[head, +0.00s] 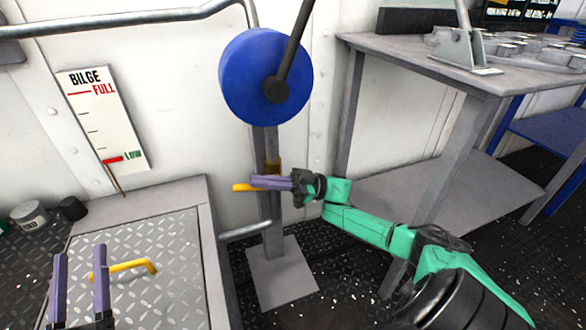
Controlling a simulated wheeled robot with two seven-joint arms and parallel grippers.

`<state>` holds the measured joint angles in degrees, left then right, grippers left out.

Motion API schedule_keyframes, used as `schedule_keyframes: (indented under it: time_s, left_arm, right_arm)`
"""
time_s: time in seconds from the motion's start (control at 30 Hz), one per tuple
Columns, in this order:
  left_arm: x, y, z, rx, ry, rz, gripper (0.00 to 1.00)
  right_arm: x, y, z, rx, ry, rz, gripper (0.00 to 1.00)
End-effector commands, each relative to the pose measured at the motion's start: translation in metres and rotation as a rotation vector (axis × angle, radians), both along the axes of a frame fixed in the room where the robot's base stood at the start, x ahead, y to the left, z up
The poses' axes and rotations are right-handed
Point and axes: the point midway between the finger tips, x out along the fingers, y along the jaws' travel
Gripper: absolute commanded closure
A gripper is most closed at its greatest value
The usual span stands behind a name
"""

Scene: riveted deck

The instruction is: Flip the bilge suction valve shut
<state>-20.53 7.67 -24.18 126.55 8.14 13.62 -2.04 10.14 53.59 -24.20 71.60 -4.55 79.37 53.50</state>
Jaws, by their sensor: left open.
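The bilge suction valve appears to be the brass-coloured body (273,167) on the grey post below the blue wheel. A yellow lever (241,188) lies roughly level there, its tip sticking out to the left. My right gripper (256,182) comes in from the right at the lever, its purple fingers covering most of it. The fingers look close together; whether they grip the lever I cannot tell. My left gripper (79,285) is open at the lower left, fingers pointing up, above the tread-plate box. One finger overlaps a bent yellow handle (130,266) in the picture.
The blue wheel (250,78) with its dark crank stands above the valve. A bilge gauge board (101,118) is on the white wall, its red marker near LOW. The tread-plate box (183,290) fills the lower left. A grey bench (400,52) stands right.

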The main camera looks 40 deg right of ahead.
Motion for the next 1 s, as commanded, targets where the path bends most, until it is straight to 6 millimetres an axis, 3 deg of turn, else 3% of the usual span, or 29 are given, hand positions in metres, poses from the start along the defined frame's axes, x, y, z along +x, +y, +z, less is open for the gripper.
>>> schedule_keyframes:
  time_s: [0.83,1.0]
  left_arm:
    - [0.0,0.001,0.002,0.0,-0.005,0.001,0.32]
    - [0.0,0.0,0.002,-0.001,-0.004,0.0,0.32]
  right_arm:
    - [-0.001,0.003,-0.006,-0.005,0.013,0.004,1.0]
    - [-0.004,-0.007,-0.011,-0.007,0.016,0.0,1.0]
